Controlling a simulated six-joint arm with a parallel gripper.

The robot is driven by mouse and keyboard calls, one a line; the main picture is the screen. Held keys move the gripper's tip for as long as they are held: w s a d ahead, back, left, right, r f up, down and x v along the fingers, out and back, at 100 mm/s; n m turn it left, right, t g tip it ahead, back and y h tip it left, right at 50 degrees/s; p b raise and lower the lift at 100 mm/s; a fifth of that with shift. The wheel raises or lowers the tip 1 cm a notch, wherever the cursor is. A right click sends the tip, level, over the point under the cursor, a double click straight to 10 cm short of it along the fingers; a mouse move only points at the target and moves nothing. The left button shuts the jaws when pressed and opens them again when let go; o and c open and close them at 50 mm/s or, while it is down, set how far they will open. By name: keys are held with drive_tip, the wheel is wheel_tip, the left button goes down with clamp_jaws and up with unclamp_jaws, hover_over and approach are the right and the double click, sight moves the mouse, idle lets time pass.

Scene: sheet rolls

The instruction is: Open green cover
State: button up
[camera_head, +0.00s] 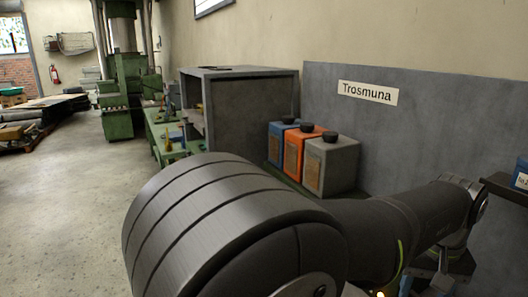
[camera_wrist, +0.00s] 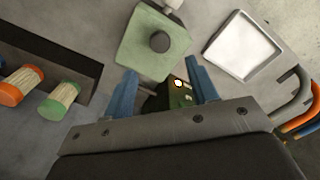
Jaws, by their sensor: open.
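In the wrist view, a pale green square cover (camera_wrist: 137,58) with a dark round knob (camera_wrist: 160,42) lies beyond my fingertips, at the top centre. It looks closed, though what is under it is hidden. My gripper (camera_wrist: 164,72) is open, its two blue fingers apart with no cover or knob between them. The knob is just above the gap between the fingertips in the picture, and the gripper looks apart from it. In the head view my arm fills the foreground, and I cannot make out the green cover there.
A white square tray (camera_wrist: 240,46) lies right of the cover. Orange-capped (camera_wrist: 18,87) and green-capped (camera_wrist: 60,101) rolls lie at a dark recess on the left. Orange and grey curved bars are at right. Blue, orange (camera_head: 290,155) and grey (camera_head: 334,163) knobbed boxes stand by the wall.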

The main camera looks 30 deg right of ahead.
wheel_tip(320, 180, up, 7)
wheel_tip(320, 180, down, 15)
drive_tip(key=d+r, duration=0.3)
drive_tip(key=d, duration=1)
drive_tip(key=d+f+y, duration=0.1)
drive_tip(key=d+f, duration=0.6)
drive_tip(key=d, duration=0.3)
drive_tip(key=shift+d+f+y, duration=0.3)
drive_tip(key=shift+f, duration=0.1)
